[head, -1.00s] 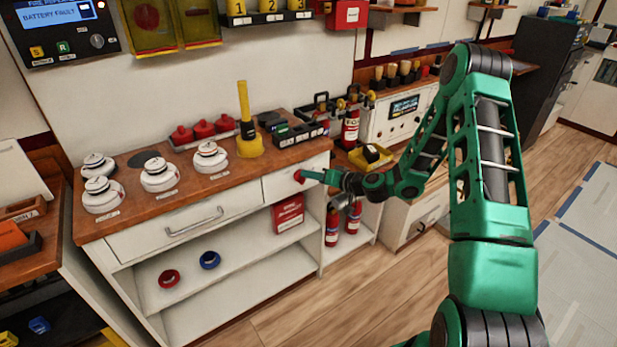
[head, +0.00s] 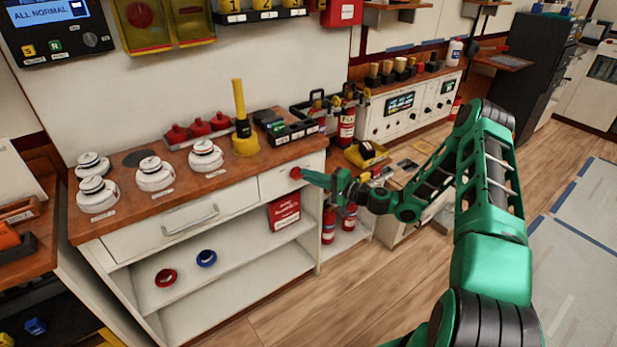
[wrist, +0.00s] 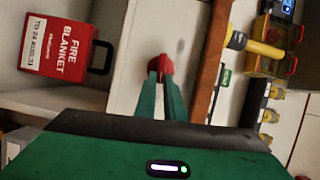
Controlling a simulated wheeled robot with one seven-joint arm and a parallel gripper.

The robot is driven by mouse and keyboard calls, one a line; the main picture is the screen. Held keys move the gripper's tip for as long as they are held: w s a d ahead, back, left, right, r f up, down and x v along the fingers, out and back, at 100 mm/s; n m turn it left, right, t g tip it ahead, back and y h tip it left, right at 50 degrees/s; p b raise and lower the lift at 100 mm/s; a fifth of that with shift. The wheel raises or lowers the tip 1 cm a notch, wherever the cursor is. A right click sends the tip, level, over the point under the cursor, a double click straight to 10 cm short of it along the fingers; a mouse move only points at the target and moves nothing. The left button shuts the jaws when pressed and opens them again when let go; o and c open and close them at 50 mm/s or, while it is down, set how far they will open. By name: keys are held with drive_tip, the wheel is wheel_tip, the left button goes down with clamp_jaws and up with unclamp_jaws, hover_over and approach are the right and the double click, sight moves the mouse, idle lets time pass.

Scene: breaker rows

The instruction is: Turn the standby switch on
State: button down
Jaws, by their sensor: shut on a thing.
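A red switch knob (head: 296,172) sits on the white front panel (head: 272,184) just under the worktop, right of the wide drawer. My gripper (head: 303,175) reaches it from the right and is shut on it. In the wrist view the two green fingers (wrist: 162,92) are close together with the red knob (wrist: 160,67) between their tips. The fingers hide part of the knob, and I cannot read its exact angle. A wall panel display (head: 45,14) at the upper left reads "ALL NORMAL".
White detectors (head: 153,174) and a yellow-handled tool (head: 243,130) stand on the wooden worktop (head: 225,185) above. A red fire blanket box (head: 284,210) and extinguishers (head: 329,222) are below. Wooden floor (head: 310,305) lies open in front.

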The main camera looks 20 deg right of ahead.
drive_tip(key=shift+d+f+m, duration=0.1)
drive_tip(key=shift+f+m, duration=0.15)
drive_tip(key=shift+m, duration=0.35)
drive_tip(key=c, duration=1.8)
unclamp_jaws()
drive_tip(key=shift+c, duration=0.2)
drive_tip(key=v, duration=1)
drive_tip(key=shift+s+d+f, duration=0.2)
drive_tip(key=shift+d+f, duration=0.05)
